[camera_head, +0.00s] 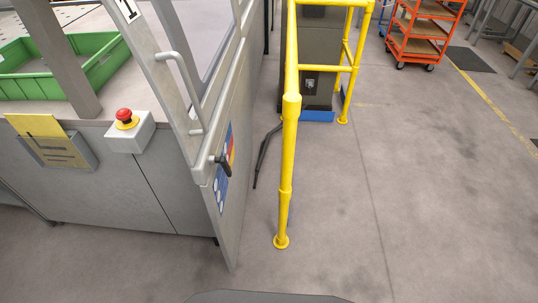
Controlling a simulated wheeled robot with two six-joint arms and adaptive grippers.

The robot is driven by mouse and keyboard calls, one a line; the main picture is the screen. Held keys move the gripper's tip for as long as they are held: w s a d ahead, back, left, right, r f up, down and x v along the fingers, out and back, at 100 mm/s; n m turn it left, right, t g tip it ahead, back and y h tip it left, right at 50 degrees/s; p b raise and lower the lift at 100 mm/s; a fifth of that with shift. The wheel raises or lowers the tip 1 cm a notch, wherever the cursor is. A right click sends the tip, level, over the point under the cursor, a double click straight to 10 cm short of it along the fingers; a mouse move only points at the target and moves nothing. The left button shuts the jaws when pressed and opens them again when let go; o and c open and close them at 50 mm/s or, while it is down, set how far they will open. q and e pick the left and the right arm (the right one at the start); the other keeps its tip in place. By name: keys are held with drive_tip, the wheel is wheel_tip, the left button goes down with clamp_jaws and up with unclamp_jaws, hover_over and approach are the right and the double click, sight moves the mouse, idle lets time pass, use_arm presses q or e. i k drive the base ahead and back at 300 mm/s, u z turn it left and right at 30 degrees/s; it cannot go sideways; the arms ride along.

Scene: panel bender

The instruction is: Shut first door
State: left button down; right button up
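The first door (222,200) is a grey panel with a window frame in its upper part. It stands open, swung out from the machine front (110,190) toward me. A white sign with a dark mark (128,8) is on its upper frame. A light grey bar handle (180,88) is on the frame, and a small black latch (222,163) sits lower down. Neither of my grippers is in view, and nothing touches the door.
A red emergency button (124,115) and a green crate (95,62) are at the left. A yellow railing (287,170) stands right of the door. An orange trolley (418,35) is at the back right.

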sight(221, 126)
drive_tip(key=z, duration=1.05)
drive_tip(key=i, duration=3.1)
drive_tip(key=u, duration=3.85)
drive_tip(key=i, duration=0.15)
drive_tip(key=u, duration=0.05)
